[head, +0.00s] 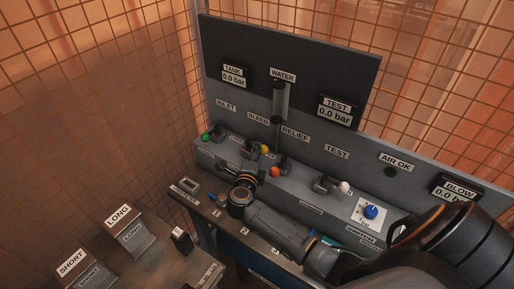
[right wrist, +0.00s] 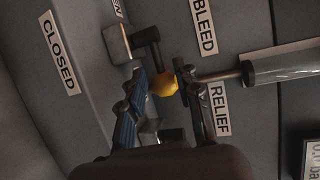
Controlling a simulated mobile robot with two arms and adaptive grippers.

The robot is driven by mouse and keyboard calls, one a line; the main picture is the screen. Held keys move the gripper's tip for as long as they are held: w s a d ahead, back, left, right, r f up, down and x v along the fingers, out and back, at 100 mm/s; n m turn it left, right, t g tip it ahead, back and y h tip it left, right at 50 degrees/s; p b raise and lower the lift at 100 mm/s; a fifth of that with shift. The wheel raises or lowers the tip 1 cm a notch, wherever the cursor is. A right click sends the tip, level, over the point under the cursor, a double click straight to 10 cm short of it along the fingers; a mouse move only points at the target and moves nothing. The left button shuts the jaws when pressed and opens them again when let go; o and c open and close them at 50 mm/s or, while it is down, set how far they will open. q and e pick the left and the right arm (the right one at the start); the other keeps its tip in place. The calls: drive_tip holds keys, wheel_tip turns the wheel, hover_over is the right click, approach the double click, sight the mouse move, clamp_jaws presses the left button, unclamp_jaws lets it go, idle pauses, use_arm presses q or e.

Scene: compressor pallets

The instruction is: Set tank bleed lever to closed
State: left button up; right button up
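The bleed lever (right wrist: 147,36) is a dark bent arm on a metal block, ending in a yellow knob (right wrist: 163,84). The knob also shows in the head view (head: 264,149), below the BLEED label (head: 258,117). My right gripper (right wrist: 160,76) is open, its two fingers apart on either side of the knob. The gaps are small, and I cannot tell whether a finger touches it. A CLOSED label (right wrist: 59,53) is left of the lever in the right wrist view; another label by the block is cut off, ending in "EN". My left gripper is not in view.
An orange knob (head: 274,171) sits just right of the yellow one, a green knob (head: 206,136) at the left, a white knob (head: 345,187) further right. A grey pipe (right wrist: 285,66) stands close to the right finger. TANK display (head: 235,76) reads 0.0 bar.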

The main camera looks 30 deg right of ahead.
drive_tip(key=shift+x, duration=1.05)
drive_tip(key=shift+f, duration=0.1)
drive_tip(key=c, duration=0.7)
drive_tip(key=shift+a, duration=0.1)
drive_tip(key=shift+f, duration=0.1)
